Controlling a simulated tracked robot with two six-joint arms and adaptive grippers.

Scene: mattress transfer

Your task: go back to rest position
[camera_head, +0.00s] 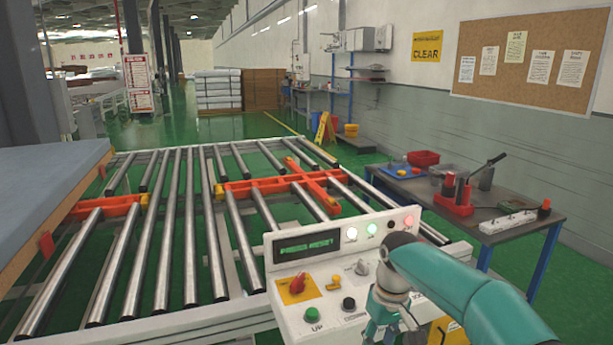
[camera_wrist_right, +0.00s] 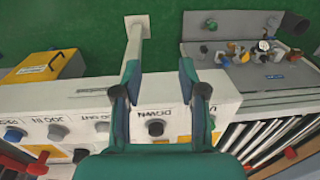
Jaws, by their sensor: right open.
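My right gripper (camera_wrist_right: 158,75) is open and empty in the right wrist view, its two teal fingers apart over the control panel (camera_wrist_right: 60,108). A black knob or button (camera_wrist_right: 155,128) labelled DOWN shows between the finger bases; I cannot tell any contact. The panel carries a red knob (camera_head: 297,284), a green UP button (camera_head: 311,314) and lit lamps. My left gripper is not in view.
A metal roller conveyor (camera_head: 190,210) with orange crosspieces lies behind the panel. A grey-blue mattress-like slab (camera_head: 45,185) is at the left. A work table (camera_head: 515,232) with tools and trays stands right.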

